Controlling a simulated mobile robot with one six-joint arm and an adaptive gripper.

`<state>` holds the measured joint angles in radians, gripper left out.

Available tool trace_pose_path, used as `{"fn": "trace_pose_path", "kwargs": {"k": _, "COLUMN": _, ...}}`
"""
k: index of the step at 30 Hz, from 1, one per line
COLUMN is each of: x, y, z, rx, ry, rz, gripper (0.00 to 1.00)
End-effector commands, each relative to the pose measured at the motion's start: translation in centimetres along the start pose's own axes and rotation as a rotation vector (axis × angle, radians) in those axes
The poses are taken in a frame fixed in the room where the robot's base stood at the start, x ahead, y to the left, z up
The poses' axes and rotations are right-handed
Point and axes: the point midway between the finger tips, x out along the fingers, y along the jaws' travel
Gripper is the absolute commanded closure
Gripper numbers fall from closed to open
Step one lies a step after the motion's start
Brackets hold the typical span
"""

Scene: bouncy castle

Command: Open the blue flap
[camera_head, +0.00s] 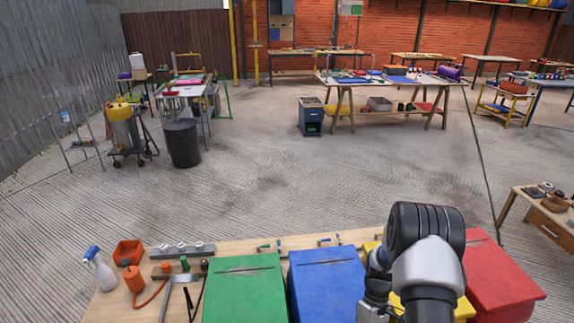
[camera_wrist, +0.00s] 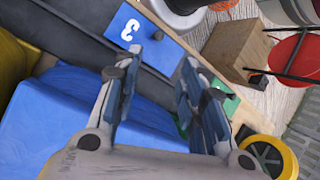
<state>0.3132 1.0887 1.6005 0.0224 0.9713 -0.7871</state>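A blue box (camera_head: 326,284) with a slot-like dark line on its top stands on the workbench, between a green box (camera_head: 244,290) and a yellow box (camera_head: 462,306). A larger blue body (camera_wrist: 60,110) fills the left. My gripper (camera_wrist: 152,72) is open and empty, its fingers apart and short of the panel. In the head view, my arm partly hides the yellow box.
A red box (camera_head: 496,278) stands right of the yellow one. A spray bottle (camera_head: 100,270), an orange bin (camera_head: 128,253) and hand tools lie on the bench's left. In the wrist view, a brown block (camera_wrist: 240,48) and a yellow wheel-like thing (camera_wrist: 271,156) are on the right.

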Motion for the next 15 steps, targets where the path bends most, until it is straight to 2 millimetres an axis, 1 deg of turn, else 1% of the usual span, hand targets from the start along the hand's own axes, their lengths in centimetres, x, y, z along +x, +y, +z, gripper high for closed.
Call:
{"fn": "trace_pose_path", "kwargs": {"k": 1, "x": -1.8, "y": -0.4, "z": -0.1, "rx": 0.008, "ry": 0.017, "rz": 0.023, "gripper": 0.62}}
{"fn": "trace_pose_path", "kwargs": {"k": 2, "x": -2.9, "y": -0.8, "z": 0.0, "rx": 0.014, "ry": 0.027, "rz": 0.036, "gripper": 0.62}}
{"fn": "trace_pose_path", "kwargs": {"k": 3, "x": -4.7, "y": -1.4, "z": 0.1, "rx": 0.027, "ry": 0.044, "rz": 0.057, "gripper": 0.62}}
{"fn": "trace_pose_path", "kwargs": {"k": 5, "x": -7.4, "y": -2.6, "z": 0.4, "rx": 0.048, "ry": 0.072, "rz": 0.09, "gripper": 0.62}}
{"fn": "trace_pose_path", "kwargs": {"k": 6, "x": -9.3, "y": -3.6, "z": 0.8, "rx": 0.063, "ry": 0.094, "rz": 0.113, "gripper": 0.62}}
{"fn": "trace_pose_path", "kwargs": {"k": 8, "x": -11.9, "y": -5.1, "z": 1.4, "rx": 0.087, "ry": 0.127, "rz": 0.146, "gripper": 0.62}}
{"fn": "trace_pose_path", "kwargs": {"k": 9, "x": -13.5, "y": -6.2, "z": 1.9, "rx": 0.103, "ry": 0.15, "rz": 0.167, "gripper": 0.62}}
{"fn": "trace_pose_path", "kwargs": {"k": 12, "x": -17.1, "y": -9.1, "z": 3.4, "rx": 0.141, "ry": 0.211, "rz": 0.215, "gripper": 0.62}}
{"fn": "trace_pose_path", "kwargs": {"k": 15, "x": -20.0, "y": -12.0, "z": 5.2, "rx": 0.177, "ry": 0.276, "rz": 0.258, "gripper": 0.62}}
